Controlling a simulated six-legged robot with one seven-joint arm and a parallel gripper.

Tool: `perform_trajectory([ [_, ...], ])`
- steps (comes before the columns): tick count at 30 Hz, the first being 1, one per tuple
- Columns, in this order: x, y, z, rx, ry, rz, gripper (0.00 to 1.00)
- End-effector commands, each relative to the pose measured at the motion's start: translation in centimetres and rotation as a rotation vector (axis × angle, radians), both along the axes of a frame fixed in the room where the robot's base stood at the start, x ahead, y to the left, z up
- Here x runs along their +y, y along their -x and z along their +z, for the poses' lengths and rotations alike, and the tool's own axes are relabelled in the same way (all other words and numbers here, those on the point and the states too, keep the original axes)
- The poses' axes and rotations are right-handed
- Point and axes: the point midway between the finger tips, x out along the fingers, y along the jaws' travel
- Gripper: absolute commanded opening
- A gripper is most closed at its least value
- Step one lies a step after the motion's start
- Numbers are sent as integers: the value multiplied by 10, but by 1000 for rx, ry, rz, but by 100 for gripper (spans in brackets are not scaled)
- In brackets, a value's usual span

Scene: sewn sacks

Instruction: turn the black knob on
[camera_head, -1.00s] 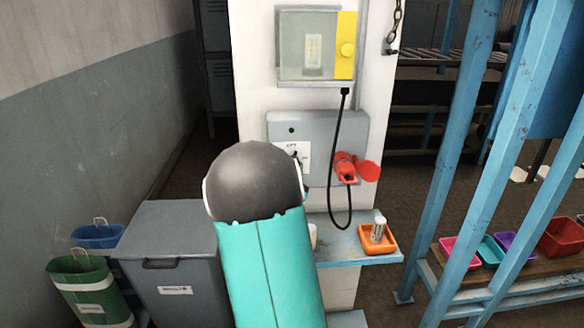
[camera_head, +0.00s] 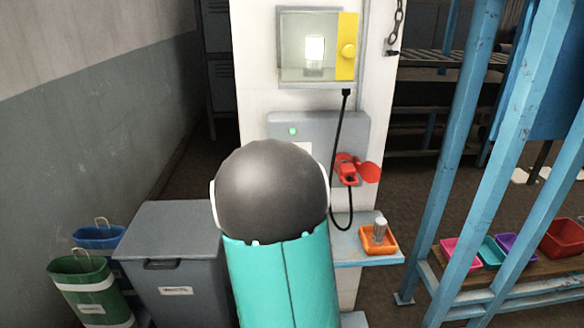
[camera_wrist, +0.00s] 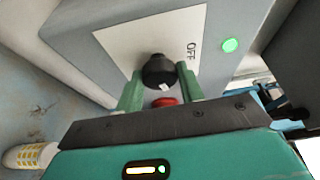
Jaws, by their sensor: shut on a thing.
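The black knob (camera_wrist: 158,68) sits on a white plate (camera_wrist: 118,38) on the front of a grey box (camera_head: 345,125). In the wrist view my gripper (camera_wrist: 160,80) has one green finger on each side of the knob and is shut on it. A small white mark shows on the knob's edge. The word OFF is printed on the plate beside it. A green light (camera_wrist: 230,45) glows on the box, and it also shows in the head view (camera_head: 292,131). In the head view my arm hides the knob and gripper.
A clear-fronted case (camera_head: 300,60) with a lit lamp (camera_head: 315,48) hangs above the box. A black cable (camera_head: 336,150) runs down to a red socket (camera_head: 346,170). An orange tray (camera_head: 390,247) stands on a blue shelf (camera_head: 365,262). A grey bin (camera_head: 180,250) is left.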

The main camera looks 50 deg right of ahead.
Motion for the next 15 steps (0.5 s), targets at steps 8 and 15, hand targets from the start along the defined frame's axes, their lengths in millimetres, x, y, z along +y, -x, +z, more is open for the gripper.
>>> perform_trajectory([
  [8, 0, 0, 1, -106, -94, 0, 15],
  [15, 0, 0, 0, -138, -124, 0, 15],
])
